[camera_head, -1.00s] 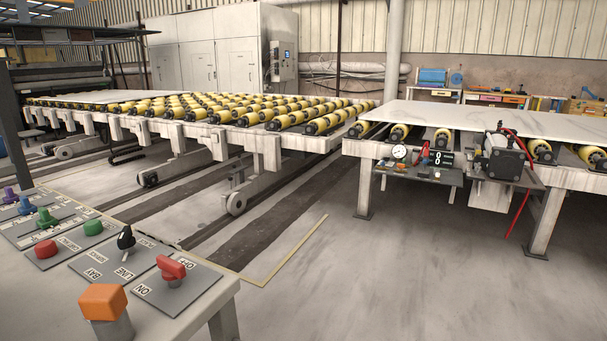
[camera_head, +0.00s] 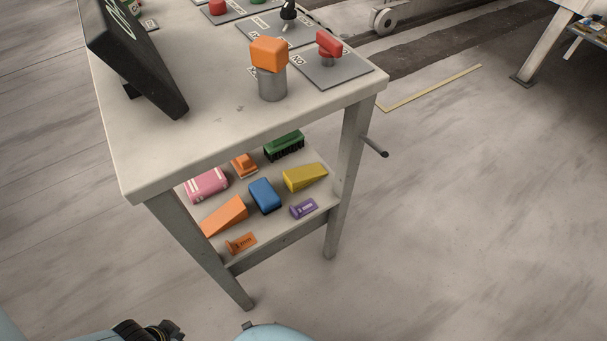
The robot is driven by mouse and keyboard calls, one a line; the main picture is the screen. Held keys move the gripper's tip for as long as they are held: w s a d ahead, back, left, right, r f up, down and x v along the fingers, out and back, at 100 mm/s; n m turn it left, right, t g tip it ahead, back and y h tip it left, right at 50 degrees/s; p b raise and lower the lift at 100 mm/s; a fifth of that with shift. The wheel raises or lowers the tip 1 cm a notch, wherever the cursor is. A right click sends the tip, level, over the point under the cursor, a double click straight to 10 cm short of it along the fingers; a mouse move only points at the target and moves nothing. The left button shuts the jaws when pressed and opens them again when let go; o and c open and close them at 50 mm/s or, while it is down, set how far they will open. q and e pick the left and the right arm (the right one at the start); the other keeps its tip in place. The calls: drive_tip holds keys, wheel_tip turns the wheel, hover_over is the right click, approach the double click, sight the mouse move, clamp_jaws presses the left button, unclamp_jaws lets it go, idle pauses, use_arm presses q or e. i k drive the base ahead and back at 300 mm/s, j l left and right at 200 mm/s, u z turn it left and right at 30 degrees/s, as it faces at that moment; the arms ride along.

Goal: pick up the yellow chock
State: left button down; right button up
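The yellow chock (camera_head: 305,177) is a wedge lying on the lower shelf (camera_head: 283,222) of a grey table, towards the shelf's right side. A blue block (camera_head: 265,196) lies just left of it and a small purple piece (camera_head: 303,208) lies in front of it. Parts of my arms show at the bottom edge of the view, well apart from the shelf. A dark part at the bottom left may belong to my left gripper, but no fingertips can be made out. My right gripper is not in view.
The shelf also holds an orange wedge (camera_head: 226,215), a pink block (camera_head: 206,185), a green item (camera_head: 284,146) and small orange pieces. The tabletop (camera_head: 200,130) overhangs the shelf.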

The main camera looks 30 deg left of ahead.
sight(296, 180)
drive_tip(key=i+l, duration=0.3)
drive_tip(key=i, duration=0.15)
drive_tip(key=i+l+u, duration=0.15)
drive_tip(key=u, duration=0.25)
drive_tip(key=i+l+u, duration=0.25)
drive_tip(key=u, duration=0.15)
drive_tip(key=i+l+u, duration=0.15)
drive_tip(key=l+u, duration=0.25)
